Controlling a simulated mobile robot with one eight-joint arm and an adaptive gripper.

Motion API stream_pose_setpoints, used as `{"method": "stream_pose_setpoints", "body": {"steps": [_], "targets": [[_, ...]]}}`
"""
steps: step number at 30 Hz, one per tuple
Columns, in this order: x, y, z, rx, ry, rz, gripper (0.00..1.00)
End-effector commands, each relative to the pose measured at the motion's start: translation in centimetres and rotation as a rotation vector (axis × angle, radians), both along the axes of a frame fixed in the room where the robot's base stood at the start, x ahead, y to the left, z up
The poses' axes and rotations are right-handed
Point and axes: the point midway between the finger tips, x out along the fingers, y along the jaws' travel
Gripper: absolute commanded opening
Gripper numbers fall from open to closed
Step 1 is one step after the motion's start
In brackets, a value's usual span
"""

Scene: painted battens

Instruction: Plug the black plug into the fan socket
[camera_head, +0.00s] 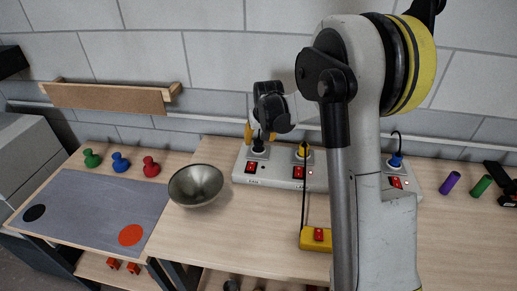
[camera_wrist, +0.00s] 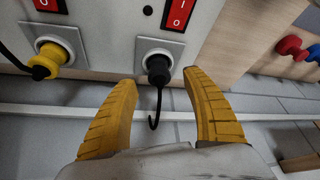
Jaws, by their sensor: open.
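The black plug (camera_wrist: 158,68) sits in the round end socket (camera_wrist: 152,50) of a pale socket panel (camera_wrist: 110,35). A short black cord hangs from the plug and ends in a hook. In the head view the plug (camera_head: 258,147) is in the leftmost socket, partly under my gripper. The label below that socket is too small to read surely. My gripper (camera_wrist: 158,80) is open, its yellow fingers on either side of the plug with a gap to each. In the head view my gripper (camera_head: 260,134) hangs over the panel's left end.
A yellow plug (camera_head: 304,151) is in the middle socket, its cord running to a yellow switch box (camera_head: 316,238). A blue plug (camera_head: 395,160) is further right. A metal bowl (camera_head: 196,186) stands close left of the panel.

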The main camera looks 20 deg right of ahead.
Motion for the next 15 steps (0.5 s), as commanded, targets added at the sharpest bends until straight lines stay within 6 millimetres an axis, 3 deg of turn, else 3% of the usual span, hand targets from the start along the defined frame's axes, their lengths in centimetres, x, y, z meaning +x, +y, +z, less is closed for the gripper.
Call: {"method": "stream_pose_setpoints", "body": {"steps": [15], "targets": [[0.49,-0.16,-1.32,0.0,0.0,0.0,0.57]]}}
